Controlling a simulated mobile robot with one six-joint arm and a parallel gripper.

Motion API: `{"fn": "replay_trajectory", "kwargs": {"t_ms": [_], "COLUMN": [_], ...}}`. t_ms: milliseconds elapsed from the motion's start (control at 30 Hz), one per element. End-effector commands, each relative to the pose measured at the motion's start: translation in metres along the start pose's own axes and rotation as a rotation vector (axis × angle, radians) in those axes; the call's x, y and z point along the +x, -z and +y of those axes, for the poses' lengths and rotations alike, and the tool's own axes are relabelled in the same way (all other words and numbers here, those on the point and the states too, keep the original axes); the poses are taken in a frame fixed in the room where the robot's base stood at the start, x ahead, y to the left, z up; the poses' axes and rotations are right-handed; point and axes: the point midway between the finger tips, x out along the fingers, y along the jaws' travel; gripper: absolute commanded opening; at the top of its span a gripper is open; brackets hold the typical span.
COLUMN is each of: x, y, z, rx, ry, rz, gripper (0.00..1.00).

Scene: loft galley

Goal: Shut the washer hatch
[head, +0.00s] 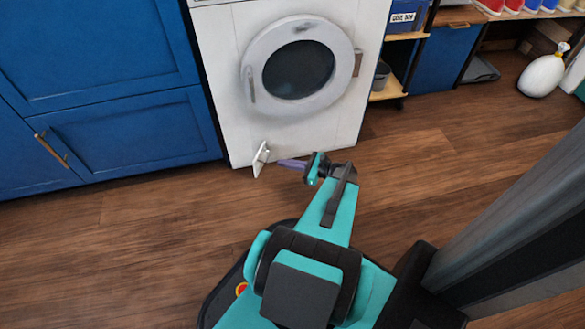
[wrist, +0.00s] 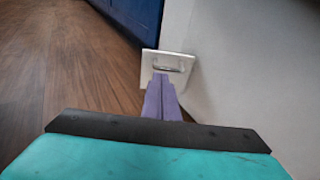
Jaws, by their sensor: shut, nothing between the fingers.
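The white washer (head: 215,60) stands ahead of me, with a round door (head: 256,55) flush against its front as far as I can see. Low on its left front, a small white hatch flap (head: 261,158) stands out from the body, swung open. In the wrist view the flap (wrist: 174,61) shows face-on with a slot or grip in it, beside the washer's white side (wrist: 240,70). My gripper (head: 283,163), with purple fingers, is shut and empty just right of the flap. In the wrist view its fingertips (wrist: 161,78) overlap the flap's lower edge; I cannot tell whether they touch.
Blue cabinets (head: 95,45) stand left of the washer. To the right are a shelf with a dark bucket (head: 381,75), a blue box (head: 405,17) and a white bag-like item (head: 541,75). The wooden floor (head: 140,235) around the washer is clear.

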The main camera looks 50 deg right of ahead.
Motion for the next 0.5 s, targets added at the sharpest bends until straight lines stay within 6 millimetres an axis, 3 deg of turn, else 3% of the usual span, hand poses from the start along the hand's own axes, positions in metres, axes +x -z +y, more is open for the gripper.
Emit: {"fn": "replay_trajectory", "kwargs": {"t_ms": [200, 500], "x": [0.026, 0.047], "y": [0.002, 0.001], "z": [0.001, 0.001], "rx": [-0.002, 0.0], "ry": [-0.003, -0.001], "rz": [0.0, -0.001], "gripper": [0.0, 0.0]}}
